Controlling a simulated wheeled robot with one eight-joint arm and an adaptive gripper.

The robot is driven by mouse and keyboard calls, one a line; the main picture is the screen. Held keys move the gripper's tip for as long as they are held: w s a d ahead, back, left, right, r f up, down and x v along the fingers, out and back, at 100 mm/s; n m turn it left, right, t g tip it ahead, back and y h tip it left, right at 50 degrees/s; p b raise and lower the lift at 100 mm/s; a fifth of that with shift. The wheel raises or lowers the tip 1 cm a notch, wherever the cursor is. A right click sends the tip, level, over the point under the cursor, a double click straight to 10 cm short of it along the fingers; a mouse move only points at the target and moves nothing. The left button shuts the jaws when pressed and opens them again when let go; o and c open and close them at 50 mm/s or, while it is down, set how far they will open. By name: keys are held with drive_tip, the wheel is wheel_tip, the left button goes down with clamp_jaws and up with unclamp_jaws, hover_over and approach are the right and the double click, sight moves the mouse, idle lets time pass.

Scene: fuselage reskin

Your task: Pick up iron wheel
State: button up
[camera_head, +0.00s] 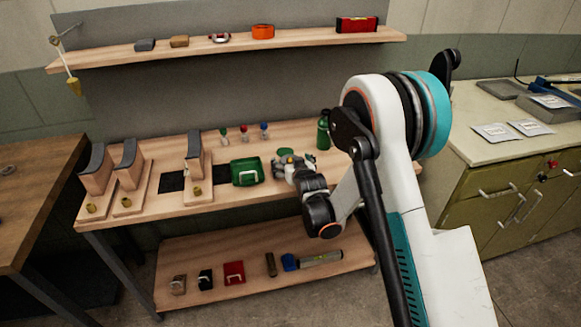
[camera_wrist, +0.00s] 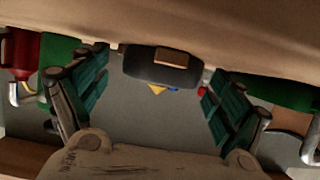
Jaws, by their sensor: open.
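My gripper (camera_wrist: 158,70) is open, with its teal-padded fingers spread apart in the wrist view. A dark rounded piece with a small tan block on it (camera_wrist: 160,66) shows between the fingertips; I cannot tell whether it is the iron wheel, and no gap or contact can be judged. In the head view my gripper (camera_head: 287,164) is small and partly blurred over the workbench, right of a green box with a pale handle (camera_head: 246,172). No iron wheel can be made out for certain in either view.
Stands with dark curved tops (camera_head: 97,168) are on the left of the bench. A green bottle (camera_head: 323,132) is at its back right. The upper shelf (camera_head: 110,56) and lower shelf (camera_head: 215,252) hold small items. A cabinet (camera_head: 500,192) stands at the right.

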drive_tip(key=c, duration=1.7)
drive_tip(key=shift+r, duration=0.1)
drive_tip(key=shift+r, duration=0.1)
